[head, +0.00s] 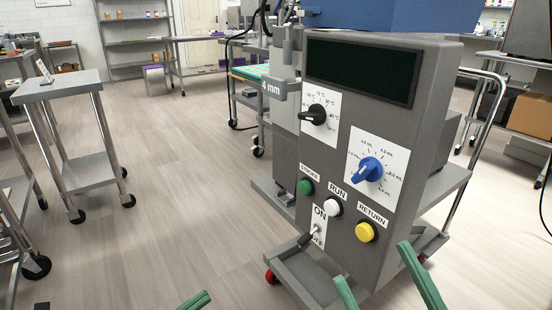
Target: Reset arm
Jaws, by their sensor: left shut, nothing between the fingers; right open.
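My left gripper (196,300) shows at the bottom edge, left of the machine. Its green fingertips are together, with nothing visible between them. My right gripper (372,261) is in front of the machine's lower right. Its two green fingers are spread apart and empty. The grey gummy depositor (330,180) stands before me with a dark screen (360,70). It has a black dial (314,114), a blue dial (367,169), a green button (306,187), a white button (333,208), a yellow button (366,232) and a small switch (318,229) by an ON label. My arms are mostly out of frame.
The depositor stands on a wheeled grey cart (300,272) with a metal handle rail (487,130). A small steel table (60,88) on casters is at the left. Shelves and tables line the back, and a cardboard box (530,115) is at right. The left-centre floor is clear.

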